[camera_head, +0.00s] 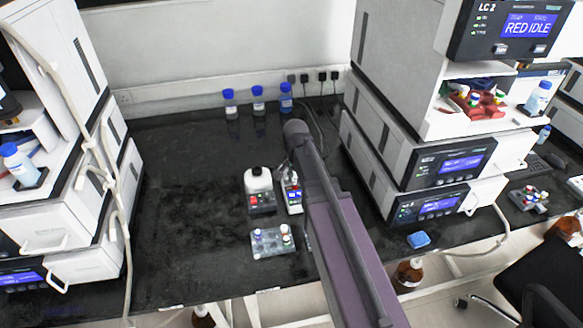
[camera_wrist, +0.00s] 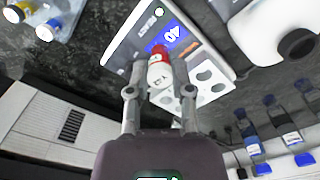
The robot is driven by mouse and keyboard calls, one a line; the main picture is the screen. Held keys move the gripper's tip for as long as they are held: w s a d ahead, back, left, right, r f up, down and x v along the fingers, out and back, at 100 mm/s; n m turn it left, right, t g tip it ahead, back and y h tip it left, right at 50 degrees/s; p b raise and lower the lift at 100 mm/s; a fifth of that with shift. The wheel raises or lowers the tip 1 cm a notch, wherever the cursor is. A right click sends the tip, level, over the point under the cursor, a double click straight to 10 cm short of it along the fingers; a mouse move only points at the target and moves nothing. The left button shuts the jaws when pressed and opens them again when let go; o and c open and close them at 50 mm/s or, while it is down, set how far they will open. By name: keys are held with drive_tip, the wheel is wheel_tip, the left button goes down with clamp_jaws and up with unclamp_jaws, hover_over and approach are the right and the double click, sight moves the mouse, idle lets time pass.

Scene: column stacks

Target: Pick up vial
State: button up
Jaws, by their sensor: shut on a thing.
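In the wrist view a small vial (camera_wrist: 160,75) with a red cap and pale body is between my two fingertips. My gripper (camera_wrist: 160,88) is shut on it. The vial appears over or beside a white device (camera_wrist: 205,80) with a blue display reading 40 and a panel of round holes. I cannot tell whether the vial touches the device. In the head view this device (camera_head: 292,190) stands on the black bench, partly covered by my arm.
A clear rack (camera_head: 268,243) with several capped vials sits in front of the device. Blue-capped bottles (camera_head: 258,100) line the back wall. Tall instrument stacks (camera_head: 420,150) flank the bench. The left bench area is clear.

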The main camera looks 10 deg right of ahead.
drive_tip(key=shift+s+r, duration=0.1)
drive_tip(key=shift+s, duration=1.3)
drive_tip(key=shift+a, duration=0.1)
